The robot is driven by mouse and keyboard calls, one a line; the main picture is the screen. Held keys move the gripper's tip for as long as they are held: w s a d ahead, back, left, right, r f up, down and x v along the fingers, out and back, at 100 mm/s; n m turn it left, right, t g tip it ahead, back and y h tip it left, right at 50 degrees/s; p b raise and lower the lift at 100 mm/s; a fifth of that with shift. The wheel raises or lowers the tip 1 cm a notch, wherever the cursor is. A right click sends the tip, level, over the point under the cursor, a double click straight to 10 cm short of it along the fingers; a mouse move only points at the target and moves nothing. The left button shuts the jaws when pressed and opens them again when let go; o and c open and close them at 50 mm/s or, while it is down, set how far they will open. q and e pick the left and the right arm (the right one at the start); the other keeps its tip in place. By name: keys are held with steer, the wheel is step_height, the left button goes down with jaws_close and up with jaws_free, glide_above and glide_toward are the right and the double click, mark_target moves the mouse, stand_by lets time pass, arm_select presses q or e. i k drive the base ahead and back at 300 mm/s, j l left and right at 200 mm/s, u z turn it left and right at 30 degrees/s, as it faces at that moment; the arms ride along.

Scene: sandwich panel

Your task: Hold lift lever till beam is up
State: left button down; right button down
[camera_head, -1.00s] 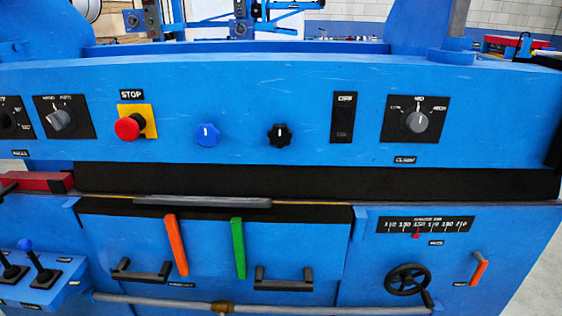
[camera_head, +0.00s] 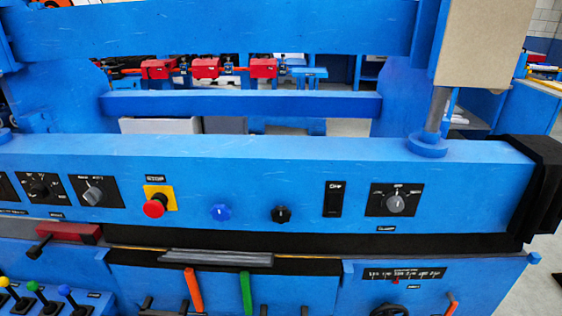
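Several small levers with ball knobs stand at the lower left: a yellow one (camera_head: 6,284), a green one (camera_head: 33,287) and a blue one (camera_head: 66,291). Their labels are too small to read, so I cannot tell which is the lift lever. A wide blue beam (camera_head: 220,30) spans the top of the machine. A lower blue front beam (camera_head: 300,155) carries the controls, with a dark band (camera_head: 330,239) beneath it. I cannot tell which beam is meant or how high it is raised. Neither of my grippers is in view.
The front beam carries a red stop button (camera_head: 155,207), a blue knob (camera_head: 220,212), a black knob (camera_head: 282,214) and a selector (camera_head: 396,204). Below are an orange handle (camera_head: 193,290), a green handle (camera_head: 246,293) and a scale (camera_head: 404,273). Open floor shows at lower right.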

mark_target(33, 286)
steer(key=u, duration=1.75)
steer(key=i+j+z, duration=0.85)
steer(key=j, duration=0.25)
steer(key=i+j+z, duration=0.3)
steer(key=j, duration=0.15)
